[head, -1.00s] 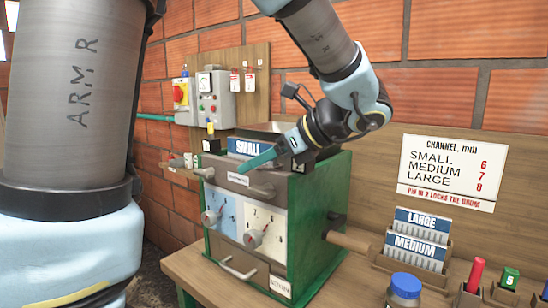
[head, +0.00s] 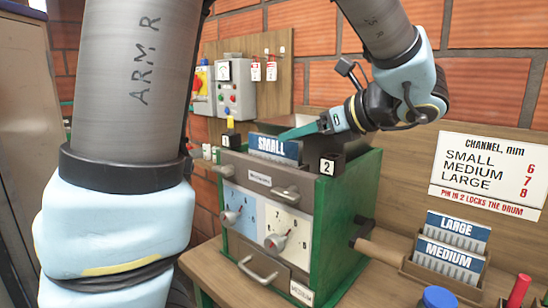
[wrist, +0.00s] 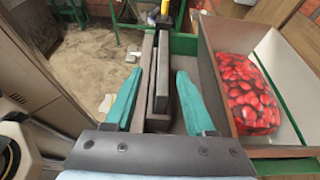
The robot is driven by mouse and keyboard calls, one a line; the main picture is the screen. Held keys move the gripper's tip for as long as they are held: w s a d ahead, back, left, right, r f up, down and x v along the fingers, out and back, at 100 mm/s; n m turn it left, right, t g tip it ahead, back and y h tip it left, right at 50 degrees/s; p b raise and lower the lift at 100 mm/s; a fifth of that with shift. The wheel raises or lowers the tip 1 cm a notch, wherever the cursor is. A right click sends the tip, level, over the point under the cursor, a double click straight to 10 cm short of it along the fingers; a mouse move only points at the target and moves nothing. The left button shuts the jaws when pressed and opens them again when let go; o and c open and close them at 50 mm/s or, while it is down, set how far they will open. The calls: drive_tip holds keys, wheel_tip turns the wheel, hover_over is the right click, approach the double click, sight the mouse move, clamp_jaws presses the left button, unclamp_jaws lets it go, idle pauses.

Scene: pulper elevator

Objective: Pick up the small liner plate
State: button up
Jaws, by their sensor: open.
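The small liner plate (head: 272,147), with a blue "SMALL" label over a grey ribbed face, stands upright at the top of the green machine (head: 345,215). My gripper (head: 300,132) is open; its teal fingers reach in from the right at the plate's upper right edge in the head view. In the wrist view, upright dark slabs (wrist: 162,85) stand edge-on between the spread fingers (wrist: 160,92), apart from both. One of them is probably the plate; its label is hidden there. I cannot tell how deep the fingers reach.
A hopper of red cherries (wrist: 252,92) lies right of the fingers in the wrist view. Number blocks "1" (head: 230,140) and "2" (head: 327,166) flank the plate. The large (head: 458,230) and medium (head: 448,258) plates stand in a rack at right.

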sight(273, 142)
drive_tip(key=p+x, duration=0.2)
drive_tip(key=x, duration=0.5)
drive_tip(key=shift+w+d+p, duration=0.1)
drive_tip(key=shift+d+p, duration=0.05)
drive_tip(key=shift+p, duration=0.2)
drive_tip(key=shift+w+a+f, duration=0.3)
drive_tip(key=shift+w+f, duration=0.05)
clamp_jaws()
drive_tip(key=shift+r, duration=0.1)
idle(0.7)
